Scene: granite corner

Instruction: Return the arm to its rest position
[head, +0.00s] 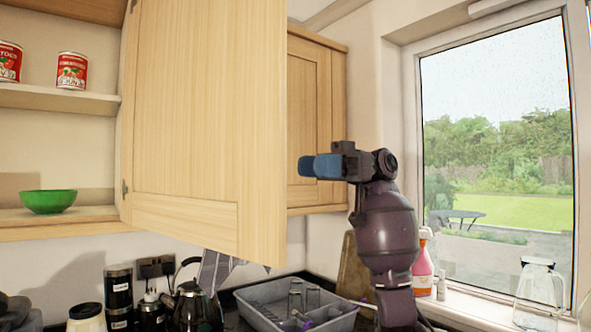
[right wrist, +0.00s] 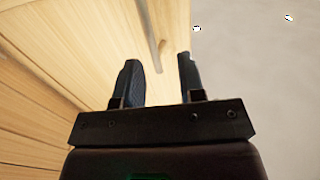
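My right arm (head: 388,235) rises in front of the corner by the window. Its gripper (head: 308,166) points left, towards the open cupboard door (head: 205,120). In the right wrist view the two dark fingers of my right gripper (right wrist: 160,78) stand apart with nothing held between them. Beyond them is a pale wooden surface (right wrist: 90,50), with a slim handle-like bar (right wrist: 158,30) on it. I cannot tell the exact gap between fingers and bar. My left gripper does not show.
The open cupboard holds red tins (head: 72,71) and a green bowl (head: 48,201). Below stand a kettle (head: 195,305), dark canisters (head: 118,295) and a grey basin (head: 255,292) with glasses. A spray bottle (head: 423,265) and a glass jug (head: 540,290) stand near the window.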

